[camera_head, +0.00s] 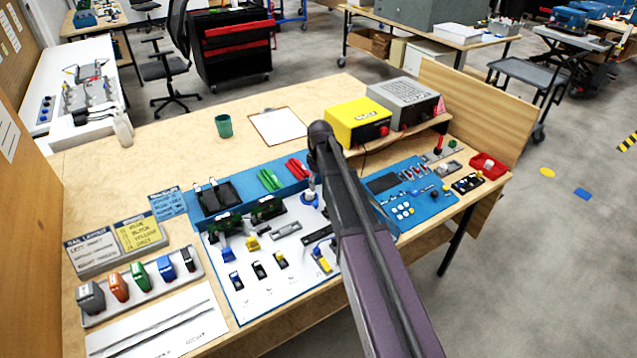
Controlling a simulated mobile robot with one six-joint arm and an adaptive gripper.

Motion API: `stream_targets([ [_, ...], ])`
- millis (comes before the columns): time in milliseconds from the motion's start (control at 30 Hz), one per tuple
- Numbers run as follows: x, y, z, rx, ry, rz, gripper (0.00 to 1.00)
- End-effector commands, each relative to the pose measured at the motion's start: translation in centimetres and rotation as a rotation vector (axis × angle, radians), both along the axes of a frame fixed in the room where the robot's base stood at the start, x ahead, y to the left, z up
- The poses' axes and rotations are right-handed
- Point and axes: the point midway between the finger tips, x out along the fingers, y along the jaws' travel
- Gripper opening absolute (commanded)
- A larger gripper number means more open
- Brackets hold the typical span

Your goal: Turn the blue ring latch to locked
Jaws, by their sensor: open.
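My arm crosses the middle of the view from the lower right and covers part of the white work board (262,298). My gripper cannot be made out; no fingertips show. A small pale part with blue on it (310,195) stands at the board's upper right, right beside my arm and partly covered by it. I cannot tell whether this is the blue ring latch or part of my own wrist. No lock position can be read. A blue block (229,254) sits at the board's left, and a yellow-and-blue part (322,262) at its right.
A tray of coloured blocks (139,284) and label stands (116,244) lie at left. A blue control panel (408,196) is right of my arm. A yellow box (357,122) and grey box (404,101) stand behind.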

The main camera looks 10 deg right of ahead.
Motion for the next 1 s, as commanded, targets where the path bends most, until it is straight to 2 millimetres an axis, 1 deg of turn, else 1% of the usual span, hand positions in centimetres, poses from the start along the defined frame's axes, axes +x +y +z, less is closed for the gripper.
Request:
stream_targets([
  [33,0.0,0.0,0.9,0.000,0.000,0.000,0.65],
  [700,0.1,-0.1,6.5,0.000,0.000,0.000,0.65],
  [800,-1.8,-0.1,5.7,-0.001,0.000,-0.033,0.65],
  [1000,-4.6,0.0,5.3,-0.005,0.000,-0.103,0.65],
])
